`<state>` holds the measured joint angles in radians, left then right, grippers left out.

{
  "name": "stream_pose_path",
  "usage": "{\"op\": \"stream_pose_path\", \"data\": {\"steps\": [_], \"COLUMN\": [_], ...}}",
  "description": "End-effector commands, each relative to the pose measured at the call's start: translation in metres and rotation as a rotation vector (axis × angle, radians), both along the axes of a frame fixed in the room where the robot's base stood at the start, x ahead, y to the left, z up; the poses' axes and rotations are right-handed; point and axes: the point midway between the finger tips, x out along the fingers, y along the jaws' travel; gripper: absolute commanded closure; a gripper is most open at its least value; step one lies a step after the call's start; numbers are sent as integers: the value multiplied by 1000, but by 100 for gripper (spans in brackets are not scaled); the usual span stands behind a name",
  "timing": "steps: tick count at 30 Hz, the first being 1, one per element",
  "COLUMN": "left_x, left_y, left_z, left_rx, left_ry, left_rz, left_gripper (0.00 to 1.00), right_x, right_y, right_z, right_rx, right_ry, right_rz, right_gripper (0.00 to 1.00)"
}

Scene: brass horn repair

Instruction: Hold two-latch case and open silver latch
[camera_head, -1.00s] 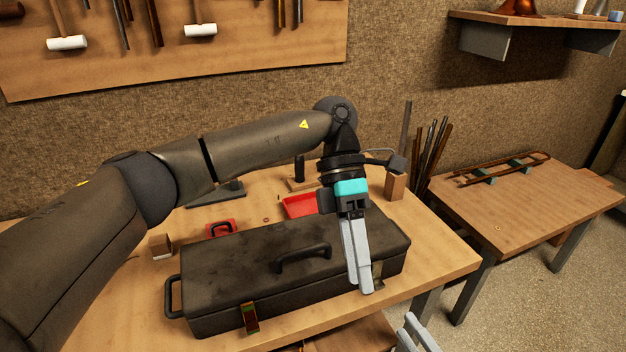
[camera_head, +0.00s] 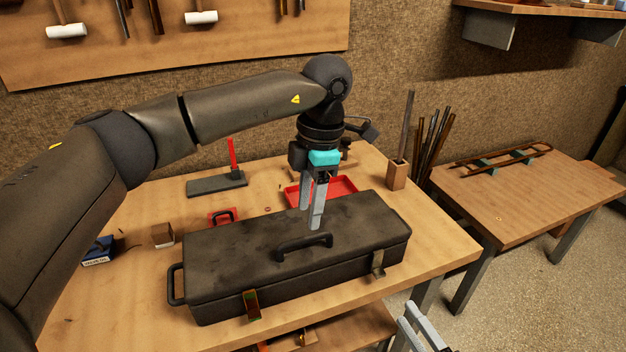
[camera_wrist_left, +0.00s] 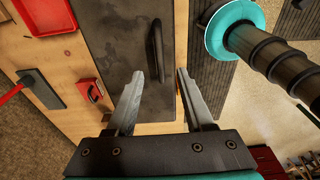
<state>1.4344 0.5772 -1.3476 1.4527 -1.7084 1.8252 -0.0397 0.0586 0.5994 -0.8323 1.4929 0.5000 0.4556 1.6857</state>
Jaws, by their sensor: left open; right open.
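The black two-latch case (camera_head: 220,255) lies shut on the workbench, with its handle (camera_head: 304,246) on the lid. A darker brass-coloured latch (camera_head: 252,303) is at the front left and a paler, silvery latch (camera_head: 377,263) at the front right. My left gripper (camera_head: 311,219) is open and empty, pointing down over the lid behind the handle. The left wrist view shows its spread fingers (camera_wrist_left: 159,74) with the case (camera_wrist_left: 108,45) and handle (camera_wrist_left: 156,50) beyond them. My right gripper (camera_head: 408,313) is open at the bottom edge, in front of the bench and mostly out of frame.
A red tray (camera_head: 343,187) sits behind the case. A small red object (camera_head: 222,217), a wooden block (camera_head: 163,236) and a dark stand with a red post (camera_head: 217,184) are on the bench. A rod holder (camera_head: 397,174) stands at the back right. The bench's right end is clear.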

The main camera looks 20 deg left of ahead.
Motion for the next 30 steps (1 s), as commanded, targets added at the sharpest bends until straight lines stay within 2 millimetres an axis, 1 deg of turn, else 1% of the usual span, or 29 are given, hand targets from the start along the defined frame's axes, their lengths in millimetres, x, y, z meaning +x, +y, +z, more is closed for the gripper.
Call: {"op": "stream_pose_path", "data": {"steps": [1,6,9,12,18,26,30], "left_x": [-2,-4,-6,-6,-6,-6,-6], "left_y": [1,4,6,7,7,7,7], "left_z": [-12,-44,-59,-71,-81,-82,-82], "left_rx": [0,0,0,-1,-2,-1,-1], "left_ry": [3,3,4,1,0,0,0], "left_rz": [-1,0,0,0,0,-1,-1], "left_gripper": [48,48,48,48,48,48,63], "right_x": [0,0,0,0,0,0,0], "right_y": [0,0,0,0,0,0,0], "right_z": [0,0,0,0,0,0,0], "right_rx": [0,0,0,0,0,0,0], "right_ry": [0,0,0,0,0,0,0], "right_rz": [0,0,0,0,0,0,0], "right_gripper": [50,50,50,50,50,50,50]}}
